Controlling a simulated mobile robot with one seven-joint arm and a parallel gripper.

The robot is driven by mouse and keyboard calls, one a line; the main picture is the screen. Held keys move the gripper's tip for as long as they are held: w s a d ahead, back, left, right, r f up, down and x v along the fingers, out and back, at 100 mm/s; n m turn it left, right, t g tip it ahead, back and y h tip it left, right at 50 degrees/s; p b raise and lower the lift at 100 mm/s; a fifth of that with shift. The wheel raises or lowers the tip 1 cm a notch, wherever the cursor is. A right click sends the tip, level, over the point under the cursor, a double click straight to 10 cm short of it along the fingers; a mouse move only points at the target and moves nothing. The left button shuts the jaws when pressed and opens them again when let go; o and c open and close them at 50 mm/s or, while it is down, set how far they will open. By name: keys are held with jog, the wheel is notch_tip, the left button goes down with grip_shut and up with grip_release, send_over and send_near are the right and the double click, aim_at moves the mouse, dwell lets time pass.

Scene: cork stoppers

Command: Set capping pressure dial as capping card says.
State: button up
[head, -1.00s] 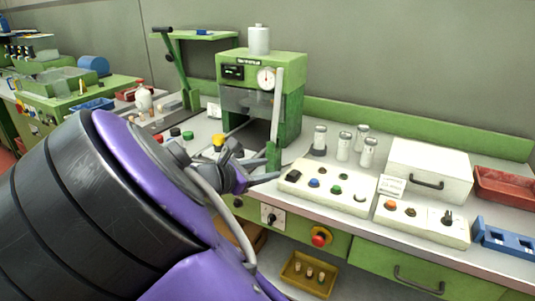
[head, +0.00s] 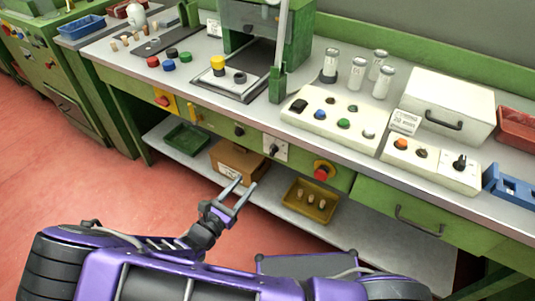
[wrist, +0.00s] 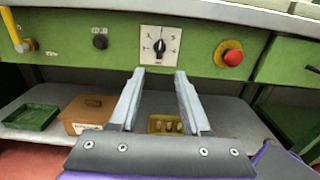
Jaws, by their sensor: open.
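A white dial plate with a black knob (head: 273,149) is on the green front panel of the bench. It also shows in the wrist view, where the knob (wrist: 160,47) sits among small printed marks; its exact setting is too small to read. My gripper (head: 248,182) is open and empty, in front of and below the dial, apart from it. In the wrist view its fingers (wrist: 160,72) point toward the panel just under the dial plate. A small white card (head: 404,121) stands on the bench by the control boxes; its text is unreadable.
A red emergency button (wrist: 232,58) is right of the dial, and a black knob (wrist: 100,42) is left of it. Below, the shelf holds a cardboard box (head: 236,160), a green tray (head: 187,139) and a yellow tray of corks (head: 310,200). Space before the panel is clear.

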aim_at(271, 152)
jog(key=x, duration=1.4)
jog(key=shift+b, duration=0.3)
grip_shut()
